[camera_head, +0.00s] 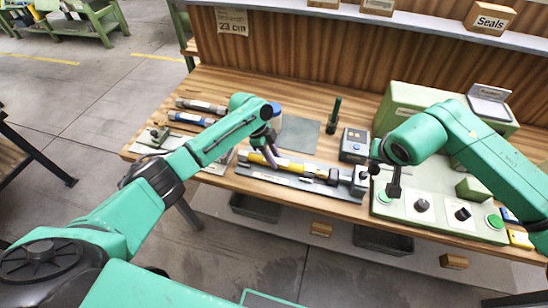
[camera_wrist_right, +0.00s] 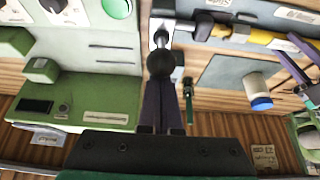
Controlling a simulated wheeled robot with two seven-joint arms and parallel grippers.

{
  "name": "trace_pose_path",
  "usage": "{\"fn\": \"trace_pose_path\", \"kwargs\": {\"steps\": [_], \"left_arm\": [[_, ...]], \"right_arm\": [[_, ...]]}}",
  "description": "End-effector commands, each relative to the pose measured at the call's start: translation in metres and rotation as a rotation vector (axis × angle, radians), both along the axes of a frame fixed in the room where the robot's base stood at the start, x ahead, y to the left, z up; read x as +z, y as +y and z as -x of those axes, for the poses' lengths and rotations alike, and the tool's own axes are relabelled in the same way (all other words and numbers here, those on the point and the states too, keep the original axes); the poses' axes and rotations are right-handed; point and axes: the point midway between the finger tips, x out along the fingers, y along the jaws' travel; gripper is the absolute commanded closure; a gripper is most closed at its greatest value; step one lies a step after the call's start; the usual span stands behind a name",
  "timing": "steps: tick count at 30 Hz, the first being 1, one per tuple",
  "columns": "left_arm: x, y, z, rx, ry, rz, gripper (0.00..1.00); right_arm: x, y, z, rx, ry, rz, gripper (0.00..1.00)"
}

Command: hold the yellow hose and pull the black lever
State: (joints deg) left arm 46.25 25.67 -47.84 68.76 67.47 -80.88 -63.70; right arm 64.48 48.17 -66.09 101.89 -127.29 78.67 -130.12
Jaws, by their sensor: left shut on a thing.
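The yellow hose (camera_head: 284,164) lies along a grey fixture plate at the front middle of the bench. My left gripper (camera_head: 271,158) is shut on it from above. The black lever's round knob (camera_wrist_right: 160,65) stands on a metal clamp at the hose's right end; the clamp also shows in the head view (camera_head: 360,181). My right gripper (camera_head: 374,168) is just above this clamp, fingers pointing down. In the right wrist view its dark fingers (camera_wrist_right: 161,84) lie close together with their tips at the knob. Whether they grip it is unclear.
A green control panel (camera_head: 437,212) with knobs and buttons stands right of the clamp. Behind it is a green box (camera_head: 410,97). A grey-blue box (camera_head: 354,145), an upright dark green tool (camera_head: 334,114) and a grey mat (camera_head: 298,137) stand behind the hose. More hose-like parts (camera_head: 201,105) lie left.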

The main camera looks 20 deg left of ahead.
Motion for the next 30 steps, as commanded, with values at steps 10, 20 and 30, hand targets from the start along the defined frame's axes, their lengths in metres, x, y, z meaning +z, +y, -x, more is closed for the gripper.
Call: {"fn": "trace_pose_path", "kwargs": {"steps": [10,20,30], "left_arm": [[0.001,-0.002,0.0,-0.003,-0.001,0.005,1.0],[0.001,-0.002,0.0,-0.002,-0.001,0.004,1.0],[0.0,-0.001,0.0,-0.001,0.0,0.002,1.0]], "right_arm": [[-0.001,0.0,0.002,0.0,0.001,0.0,1.0],[-0.006,0.0,0.013,0.0,0.0,0.0,1.0],[-0.007,0.0,0.014,-0.001,0.0,0.0,1.0]]}}
